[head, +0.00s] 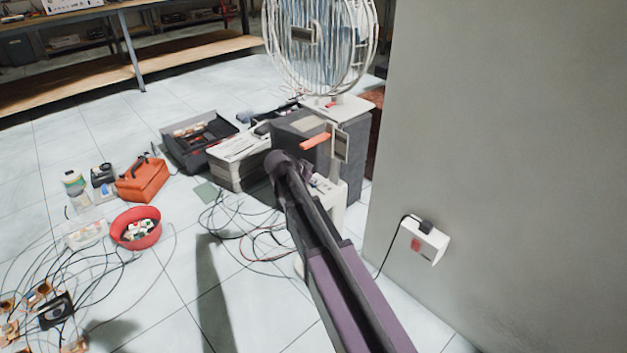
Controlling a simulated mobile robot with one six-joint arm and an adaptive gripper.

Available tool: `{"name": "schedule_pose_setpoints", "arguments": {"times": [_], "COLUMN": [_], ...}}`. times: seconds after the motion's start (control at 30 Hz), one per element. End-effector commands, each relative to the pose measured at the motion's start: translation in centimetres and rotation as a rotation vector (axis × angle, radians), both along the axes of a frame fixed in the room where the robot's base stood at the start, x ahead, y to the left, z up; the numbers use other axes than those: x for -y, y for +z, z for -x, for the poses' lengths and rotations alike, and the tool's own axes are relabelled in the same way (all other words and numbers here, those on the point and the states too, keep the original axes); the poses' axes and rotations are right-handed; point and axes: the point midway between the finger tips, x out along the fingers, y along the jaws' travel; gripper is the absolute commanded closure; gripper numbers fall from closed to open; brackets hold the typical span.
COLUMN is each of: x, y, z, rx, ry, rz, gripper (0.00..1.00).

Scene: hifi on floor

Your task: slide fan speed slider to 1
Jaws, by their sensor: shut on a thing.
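A white caged fan (318,45) stands near the wall corner. Its white base (345,101), with a small red part on it, rests on a grey box-like unit. An orange bar (315,141) and a small grey panel in a pale frame (341,146) show just below the base. I cannot tell which part is the speed slider or where it is set. My dark purple arm reaches in from the lower right, and its rounded joint lies in front of the unit. I cannot make out my gripper; the arm may hide it.
A grey wall (510,120) with a white socket box (428,241) and plugged cable is close on the right.

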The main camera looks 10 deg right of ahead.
Motion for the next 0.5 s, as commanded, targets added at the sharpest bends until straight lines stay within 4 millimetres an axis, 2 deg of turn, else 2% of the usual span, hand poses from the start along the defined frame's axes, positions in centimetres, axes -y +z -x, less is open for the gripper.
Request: {"name": "schedule_pose_setpoints", "arguments": {"times": [0.03, 0.13, 0.5], "x": [0.03, 0.03, -0.02], "y": [-0.01, -0.01, -0.01], "z": [-0.04, -0.04, -0.06], "rx": [0.000, 0.000, 0.000], "ry": [0.000, 0.000, 0.000], "rz": [0.000, 0.000, 0.000], "gripper": [0.78, 0.49, 0.49]}}
